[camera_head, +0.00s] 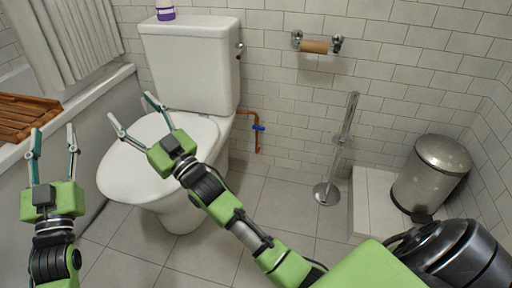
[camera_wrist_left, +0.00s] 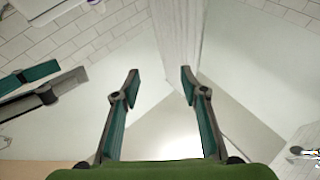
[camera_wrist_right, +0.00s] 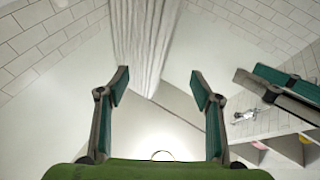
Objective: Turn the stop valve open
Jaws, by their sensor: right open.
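The stop valve (camera_head: 258,128) has a small blue handle and sits on a copper pipe (camera_head: 256,143) at the wall, right of the toilet. My right gripper (camera_head: 130,105) is open and empty in front of the toilet lid, left of the valve and well apart from it. My left gripper (camera_head: 53,129) is open and empty at the far left, near the bathtub. In the left wrist view my left fingers (camera_wrist_left: 159,71) are apart with nothing between them. In the right wrist view my right fingers (camera_wrist_right: 160,73) are also apart. I cannot make out the valve in either wrist view.
The white toilet (camera_head: 193,70) stands left of the valve. A toilet brush stand (camera_head: 326,193), a low white step (camera_head: 375,190) and a metal bin (camera_head: 430,175) are to the right. A paper holder (camera_head: 316,46) is above. The floor between toilet and brush is clear.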

